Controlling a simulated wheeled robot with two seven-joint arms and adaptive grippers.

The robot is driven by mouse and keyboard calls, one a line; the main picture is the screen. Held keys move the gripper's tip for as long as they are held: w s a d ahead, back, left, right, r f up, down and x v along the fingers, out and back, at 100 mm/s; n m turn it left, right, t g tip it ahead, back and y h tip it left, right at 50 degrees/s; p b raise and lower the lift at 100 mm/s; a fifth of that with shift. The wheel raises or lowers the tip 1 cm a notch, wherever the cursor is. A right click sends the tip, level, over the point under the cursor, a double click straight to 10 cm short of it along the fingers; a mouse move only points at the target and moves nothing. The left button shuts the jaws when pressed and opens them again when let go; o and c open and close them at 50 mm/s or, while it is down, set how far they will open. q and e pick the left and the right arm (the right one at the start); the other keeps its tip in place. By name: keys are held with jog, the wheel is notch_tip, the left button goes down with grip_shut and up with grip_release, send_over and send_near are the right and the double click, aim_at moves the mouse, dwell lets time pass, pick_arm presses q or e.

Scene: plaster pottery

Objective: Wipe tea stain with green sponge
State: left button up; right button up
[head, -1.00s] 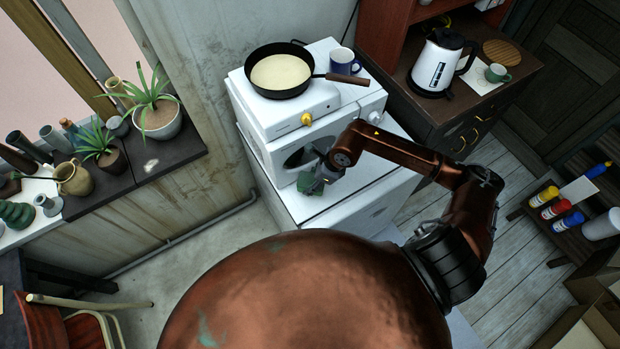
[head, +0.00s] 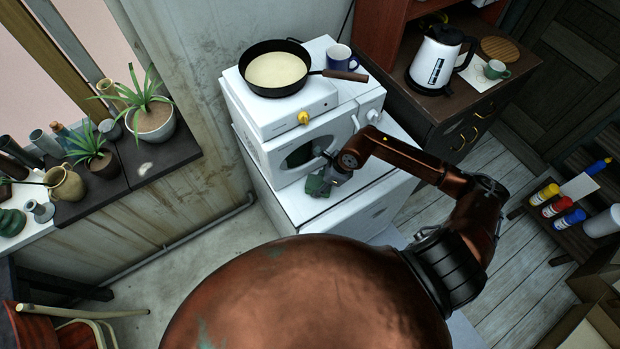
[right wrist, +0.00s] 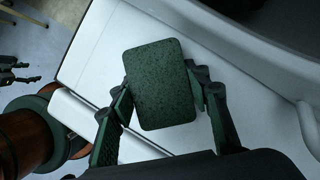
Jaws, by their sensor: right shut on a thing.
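My right gripper (head: 328,180) is shut on the green sponge (head: 316,187). In the right wrist view the speckled dark green sponge (right wrist: 160,84) sits between the two fingers of the right gripper (right wrist: 163,92). The sponge is over the white top (head: 290,208) of the low appliance, in front of the white microwave (head: 290,140). I cannot tell whether it touches the top. No tea stain shows on the visible parts of this top. A dark gripper-like part, probably my left gripper (right wrist: 18,73), shows at the left edge of the right wrist view; its jaws are unclear.
A kettle (head: 435,62) and a green cup (head: 496,69) are on the dark cabinet at right. Plants and pots line the left ledge.

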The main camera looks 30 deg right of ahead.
aim_at(309, 189)
jog(key=shift+s+a, duration=0.2)
jog(key=shift+a, duration=1.7)
jog(key=shift+a+r+p, duration=0.2)
jog(key=shift+r+p, duration=0.4)
jog(key=shift+r, duration=0.4)
pick_arm(q)
jog(key=shift+r+p, duration=1.6)
jog(key=shift+r, duration=0.7)
pick_arm(e)
jog(key=shift+d+r, duration=0.1)
jog(key=shift+r, duration=2.9)
